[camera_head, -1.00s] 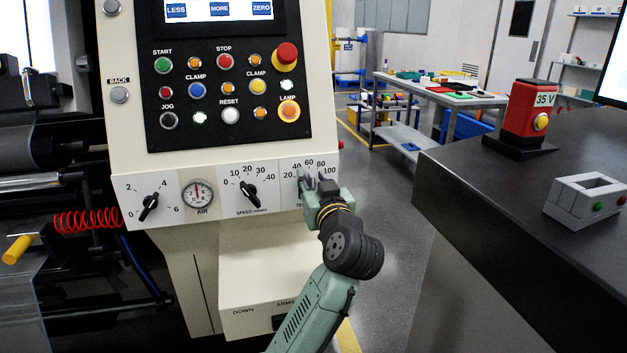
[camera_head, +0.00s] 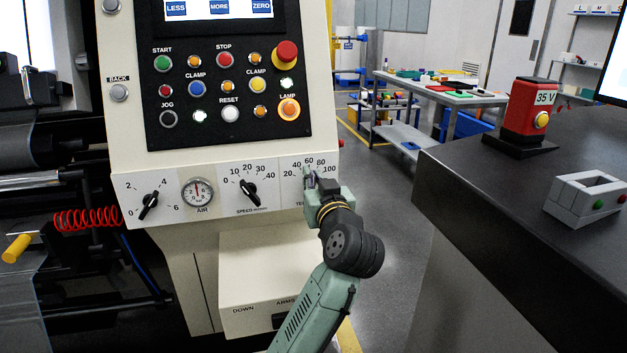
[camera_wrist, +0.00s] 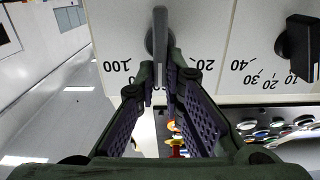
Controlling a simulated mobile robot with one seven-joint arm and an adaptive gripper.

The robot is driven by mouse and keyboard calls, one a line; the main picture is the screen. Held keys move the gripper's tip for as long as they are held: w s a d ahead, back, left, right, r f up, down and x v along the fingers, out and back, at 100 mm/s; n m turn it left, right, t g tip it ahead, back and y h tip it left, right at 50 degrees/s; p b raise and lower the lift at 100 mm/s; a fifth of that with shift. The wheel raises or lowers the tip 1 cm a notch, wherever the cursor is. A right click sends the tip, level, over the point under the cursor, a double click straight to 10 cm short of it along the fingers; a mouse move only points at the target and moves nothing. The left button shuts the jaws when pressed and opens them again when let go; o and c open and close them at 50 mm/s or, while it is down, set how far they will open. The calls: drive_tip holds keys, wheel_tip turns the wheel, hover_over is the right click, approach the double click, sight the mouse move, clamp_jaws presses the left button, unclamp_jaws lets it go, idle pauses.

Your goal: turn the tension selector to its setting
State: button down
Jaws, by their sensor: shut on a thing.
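The tension selector (camera_wrist: 157,38) is a grey bar-shaped knob on the cream panel. Its printed scale runs from 20 to 100 in the head view, and the wrist view shows it upside down. My gripper (camera_head: 314,181) is at the selector and hides most of its knob and the lower lettering in the head view. In the wrist view my gripper (camera_wrist: 160,72) has its two purple-padded fingers shut on the knob, one on each side. The knob's exact reading is hard to tell.
The speed dial (camera_head: 250,192), air gauge (camera_head: 198,192) and another black pointer dial (camera_head: 149,204) sit left of the selector. The button panel (camera_head: 229,98) is above. A dark counter (camera_head: 480,190) stands to the right, with open floor between.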

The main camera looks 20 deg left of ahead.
drive_tip(key=shift+w+d+f+m+b, duration=0.1)
drive_tip(key=shift+d+m+b, duration=0.05)
drive_tip(key=shift+m, duration=0.8)
drive_tip(key=shift+w+d+m+b, duration=0.1)
drive_tip(key=shift+d+m+b, duration=0.05)
drive_tip(key=shift+m, duration=0.75)
drive_tip(key=shift+w+d+f+m+b, duration=0.1)
drive_tip(key=shift+d+m+b, duration=0.05)
drive_tip(key=shift+m, duration=0.8)
drive_tip(key=c, duration=1.7)
unclamp_jaws()
drive_tip(key=v, duration=1.2)
